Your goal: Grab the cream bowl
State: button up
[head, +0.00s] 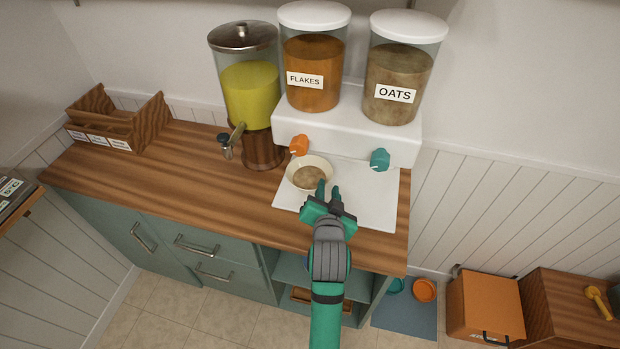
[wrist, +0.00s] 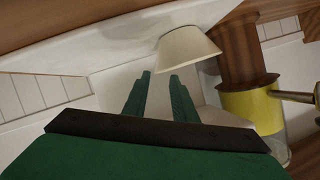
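The cream bowl (head: 298,180) stands upright on the white tray of the cereal dispenser, under the orange knob. It holds something brownish that looks like cereal. My gripper (head: 328,186) is at the bowl's near right side, with its two green fingers pointing toward the back. In the wrist view the fingers of my gripper (wrist: 160,76) are apart with nothing between them. The bowl (wrist: 188,48) shows there just beyond the fingertips, mostly past the right finger. I cannot tell whether a finger touches its rim.
The dispenser base (head: 345,135) carries flakes (head: 312,78) and oats (head: 398,88) containers. A yellow drink dispenser (head: 250,95) stands left of the bowl. A wooden caddy (head: 118,122) sits at the counter's far left. The wooden counter (head: 190,185) between is clear.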

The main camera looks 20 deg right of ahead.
jog(key=shift+d+x, duration=0.15)
jog(key=shift+x, duration=1.35)
jog(key=shift+d+x, duration=0.15)
jog(key=shift+x, duration=1.35)
jog(key=shift+s, duration=0.1)
grip_shut()
